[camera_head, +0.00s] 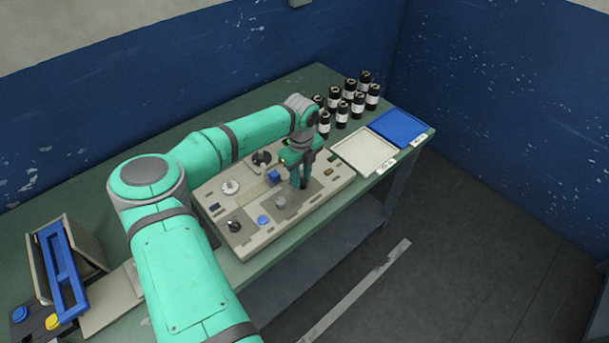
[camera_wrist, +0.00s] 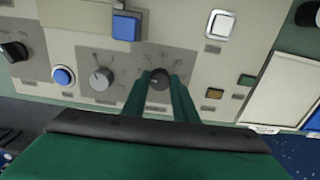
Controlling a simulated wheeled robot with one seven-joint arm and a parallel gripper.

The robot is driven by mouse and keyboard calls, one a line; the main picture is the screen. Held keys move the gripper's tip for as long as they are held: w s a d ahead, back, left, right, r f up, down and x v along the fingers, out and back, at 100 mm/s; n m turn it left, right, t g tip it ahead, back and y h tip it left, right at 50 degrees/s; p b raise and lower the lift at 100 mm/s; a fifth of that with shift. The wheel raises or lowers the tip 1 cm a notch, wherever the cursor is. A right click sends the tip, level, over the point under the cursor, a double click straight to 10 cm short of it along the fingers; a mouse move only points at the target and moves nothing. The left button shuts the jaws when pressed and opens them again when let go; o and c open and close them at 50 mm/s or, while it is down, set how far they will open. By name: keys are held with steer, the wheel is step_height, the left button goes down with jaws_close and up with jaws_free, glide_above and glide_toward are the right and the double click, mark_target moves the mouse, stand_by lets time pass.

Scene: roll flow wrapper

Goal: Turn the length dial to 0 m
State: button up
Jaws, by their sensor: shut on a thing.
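My gripper (camera_head: 303,186) points down at the right part of the control panel (camera_head: 331,187). In the wrist view its two fingers (camera_wrist: 159,84) stand on either side of a dark round dial (camera_wrist: 158,76) and are shut on it. The head view hides this dial behind the fingers. A faint scale surrounds it, but its labels are too small to read, so I cannot tell its setting. A grey dial (camera_wrist: 101,79) with its own scale sits just left of it, also seen in the head view (camera_head: 280,201).
A blue button (camera_wrist: 63,76) and a black dial (camera_wrist: 14,51) lie further left. A blue block (camera_wrist: 126,26) sits above the dials. Small coloured buttons (camera_wrist: 211,93) are on the right. Beyond the panel are a white tray (camera_head: 364,151), a blue tray (camera_head: 399,128) and several dark bottles (camera_head: 342,114).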

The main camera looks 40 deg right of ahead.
mark_target(301, 181)
steer(key=shift+a, duration=0.15)
steer(key=o, duration=1)
steer(key=shift+o, duration=0.2)
step_height(301, 181, up, 11)
steer(key=shift+w+f, duration=0.1)
steer(key=shift+f, duration=0.05)
